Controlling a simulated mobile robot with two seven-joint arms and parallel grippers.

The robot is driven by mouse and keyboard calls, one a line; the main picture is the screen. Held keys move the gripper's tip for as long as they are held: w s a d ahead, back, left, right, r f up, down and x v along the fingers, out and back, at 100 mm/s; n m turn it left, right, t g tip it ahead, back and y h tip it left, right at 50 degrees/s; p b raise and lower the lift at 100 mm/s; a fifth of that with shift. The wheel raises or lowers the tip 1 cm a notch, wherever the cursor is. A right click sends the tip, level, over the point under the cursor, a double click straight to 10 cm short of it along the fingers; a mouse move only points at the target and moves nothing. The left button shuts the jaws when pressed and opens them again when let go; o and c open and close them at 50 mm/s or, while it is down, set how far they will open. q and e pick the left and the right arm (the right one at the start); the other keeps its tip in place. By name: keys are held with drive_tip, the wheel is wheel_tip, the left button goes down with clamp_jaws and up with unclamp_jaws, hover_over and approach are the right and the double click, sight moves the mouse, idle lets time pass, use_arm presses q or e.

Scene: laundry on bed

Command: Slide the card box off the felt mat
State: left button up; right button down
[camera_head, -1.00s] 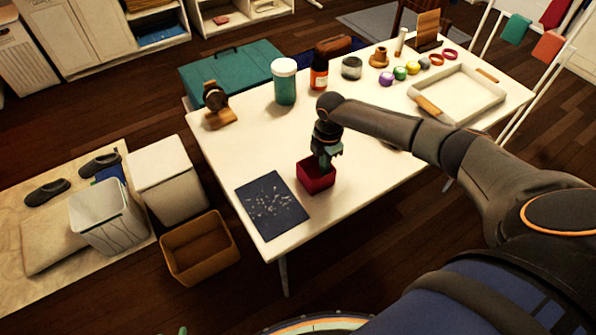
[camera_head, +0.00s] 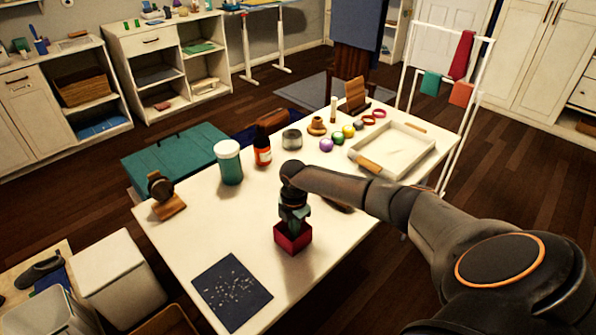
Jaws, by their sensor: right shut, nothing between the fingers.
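The card box (camera_head: 293,240) is a small dark red box on the white table, near its front edge. The felt mat (camera_head: 231,292) is a dark blue square with pale specks, lying at the table's near left corner. The box stands wholly off the mat, up and to the right of it, with bare table between them. My right gripper (camera_head: 294,223) points down at the top of the box. It is shut with nothing between its fingers; its tips are partly hidden, so I cannot tell whether they touch the box. My left gripper is not in view.
Several small coloured balls lie beside the tray. The table left of the box is clear.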

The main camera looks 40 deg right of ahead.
drive_tip(key=shift+s+a+r+p, duration=0.1)
drive_tip(key=shift+a+r+p, duration=0.15)
drive_tip(key=shift+a, duration=0.3)
drive_tip(key=shift+a+r+p, duration=0.15)
drive_tip(key=shift+a+p, duration=0.2)
drive_tip(key=shift+a, duration=0.15)
wheel_tip(320, 180, up, 9)
drive_tip(key=shift+d+r, duration=0.15)
drive_tip(key=shift+r, duration=0.05)
